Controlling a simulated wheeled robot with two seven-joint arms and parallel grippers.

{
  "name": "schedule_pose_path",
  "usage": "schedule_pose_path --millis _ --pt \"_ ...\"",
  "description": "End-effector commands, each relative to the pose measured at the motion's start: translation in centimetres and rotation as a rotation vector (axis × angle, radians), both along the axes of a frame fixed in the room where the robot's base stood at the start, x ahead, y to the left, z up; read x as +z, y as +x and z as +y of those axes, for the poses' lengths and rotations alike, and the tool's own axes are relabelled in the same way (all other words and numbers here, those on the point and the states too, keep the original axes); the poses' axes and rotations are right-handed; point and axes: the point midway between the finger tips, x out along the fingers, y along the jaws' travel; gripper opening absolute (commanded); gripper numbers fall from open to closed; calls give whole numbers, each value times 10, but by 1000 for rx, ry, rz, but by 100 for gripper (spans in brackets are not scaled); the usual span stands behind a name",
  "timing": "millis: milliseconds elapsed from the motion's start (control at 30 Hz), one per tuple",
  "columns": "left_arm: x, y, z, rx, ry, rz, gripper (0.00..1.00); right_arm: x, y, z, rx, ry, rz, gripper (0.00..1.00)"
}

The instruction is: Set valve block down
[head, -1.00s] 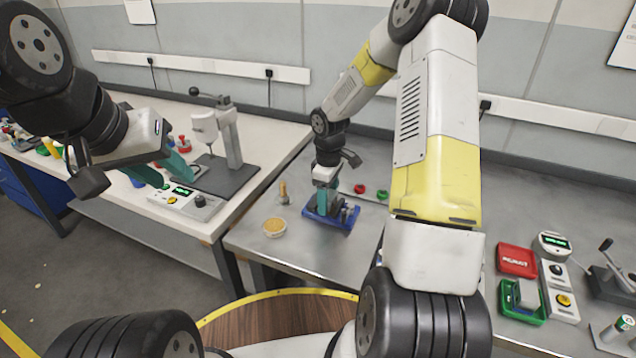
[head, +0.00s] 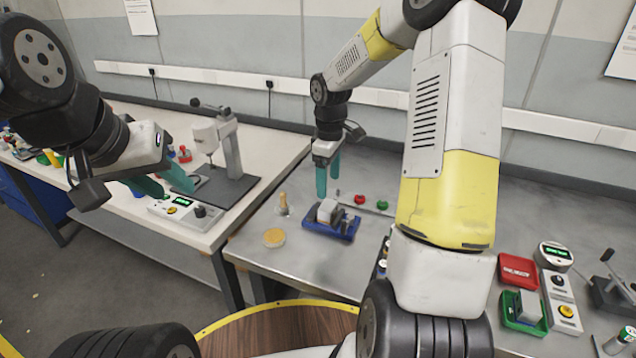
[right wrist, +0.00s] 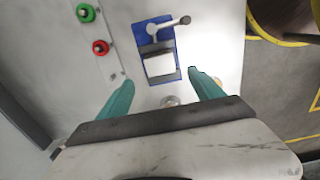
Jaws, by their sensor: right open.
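The pale valve block (head: 327,210) sits in a blue clamp fixture (head: 346,236) on the grey metal table. In the right wrist view the block (right wrist: 158,65) shows as a white square within the blue fixture (right wrist: 141,34), below the clamp's lever. My right gripper (head: 328,190) is above the fixture, clear of the block. Its teal fingers (right wrist: 163,93) are wide apart with nothing between them. My left gripper (head: 164,186) hangs at the left over the white bench, with its two fingers apart and empty.
A round tan dish (head: 274,238) and a small brass piece (head: 283,203) stand left of the fixture. Red and green buttons (head: 360,199) lie behind it. A green tray (head: 522,322) with a grey block and a red tray (head: 518,268) are at right. A press (head: 231,150) stands on the white bench.

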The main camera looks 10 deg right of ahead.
Motion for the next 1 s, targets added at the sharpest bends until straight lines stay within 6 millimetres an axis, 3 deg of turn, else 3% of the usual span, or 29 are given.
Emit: schedule_pose_path --millis 233,367,500,700,900,1000 --pt "0 0 0 0 0 0 36 27 -4 0 -15 -4 -12 76" --pt "0 0 0 0 0 0 36 62 -24 1 -95 -14 -63 76" --pt "0 0 0 0 0 0 36 113 -66 4 -257 -1 -157 76" --pt "0 0 0 0 0 0 36 165 -138 8 -517 100 -290 76" --pt "0 0 0 0 0 0 36 188 -203 15 -748 277 -381 76" --pt "0 0 0 0 0 0 36 191 -225 18 -824 356 -402 76"
